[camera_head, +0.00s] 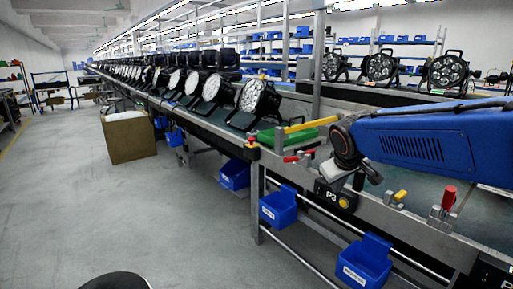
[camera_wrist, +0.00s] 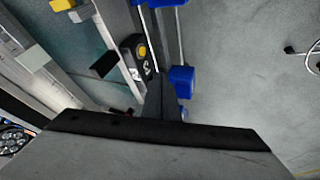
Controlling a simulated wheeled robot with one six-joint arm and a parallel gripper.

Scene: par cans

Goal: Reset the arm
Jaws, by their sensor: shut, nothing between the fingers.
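My blue arm (camera_head: 420,138) reaches in from the right of the head view, over the front edge of the workbench. Its dark wrist joint shows at the left end, with a pale grey part hanging below it. In the wrist view my gripper (camera_wrist: 160,90) is a dark, narrow tapered shape with its fingers together and nothing held. It points toward the bench edge and the floor. I cannot clearly make out the fingertips in the head view.
A black box marked P3 with a yellow button (camera_head: 346,202) sits on the bench's front rail. Red-handled clamps (camera_head: 447,198) stand nearby. Blue bins (camera_head: 364,262) hang below. Par cans (camera_head: 255,97) line the bench behind.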

